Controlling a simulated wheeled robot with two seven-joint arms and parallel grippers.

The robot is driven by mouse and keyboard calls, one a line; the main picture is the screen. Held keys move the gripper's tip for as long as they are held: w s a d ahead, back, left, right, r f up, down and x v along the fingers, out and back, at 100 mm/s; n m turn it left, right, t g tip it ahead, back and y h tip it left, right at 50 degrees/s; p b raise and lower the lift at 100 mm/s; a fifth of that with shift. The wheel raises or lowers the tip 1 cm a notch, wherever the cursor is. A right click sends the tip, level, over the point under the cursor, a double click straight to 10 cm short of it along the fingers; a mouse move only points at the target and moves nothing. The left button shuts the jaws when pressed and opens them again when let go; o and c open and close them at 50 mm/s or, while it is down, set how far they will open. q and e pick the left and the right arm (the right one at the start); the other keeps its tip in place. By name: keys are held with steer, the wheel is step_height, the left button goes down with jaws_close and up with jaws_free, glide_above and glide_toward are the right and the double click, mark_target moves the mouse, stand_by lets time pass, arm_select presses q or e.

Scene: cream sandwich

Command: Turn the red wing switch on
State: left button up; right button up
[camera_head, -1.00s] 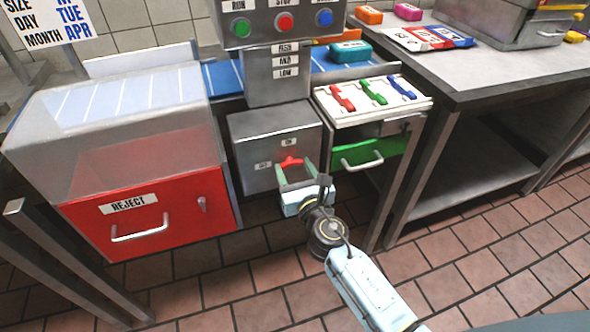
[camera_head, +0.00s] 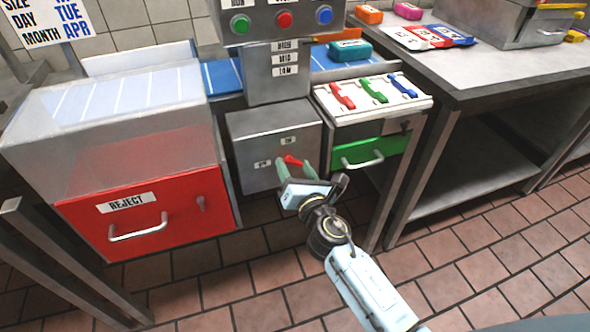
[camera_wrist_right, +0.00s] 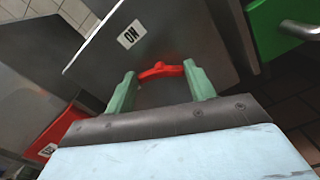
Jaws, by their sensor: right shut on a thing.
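The red wing switch (camera_head: 292,161) is on the front of a grey metal box (camera_head: 250,135) below the button column. Its wings slope down to the right in the head view. My right gripper (camera_head: 296,166) is shut on the switch, with one green finger at each wing end. The wrist view shows the red switch (camera_wrist_right: 160,69) spanning the gap between the fingers (camera_wrist_right: 160,82). A white ON label (camera_wrist_right: 131,35) is on the box face above the switch. The small labels beside the switch are hard to read in the head view. My left gripper is out of view.
A red REJECT drawer (camera_head: 150,220) stands left of the grey box. A green drawer (camera_head: 372,150) is at its right, under a white tray (camera_head: 330,112) with coloured handles. A steel table (camera_head: 500,75) stands further right. Tiled floor lies open in front.

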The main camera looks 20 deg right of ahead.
steer(key=m, duration=0.5)
steer(key=shift+d+f+m+b, duration=0.1)
steer(key=shift+m+b, duration=0.2)
steer(key=shift+b, duration=0.05)
steer(key=m, duration=0.2)
steer(key=shift+m, duration=0.3)
steer(key=m, duration=0.3)
steer(key=shift+f+m, duration=0.1)
steer(key=shift+m, duration=0.7)
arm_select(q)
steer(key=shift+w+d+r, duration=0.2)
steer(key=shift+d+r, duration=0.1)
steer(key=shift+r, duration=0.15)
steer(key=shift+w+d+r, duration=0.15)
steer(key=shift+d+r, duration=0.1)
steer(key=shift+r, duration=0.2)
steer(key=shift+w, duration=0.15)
arm_select(e)
steer(key=o, duration=1)
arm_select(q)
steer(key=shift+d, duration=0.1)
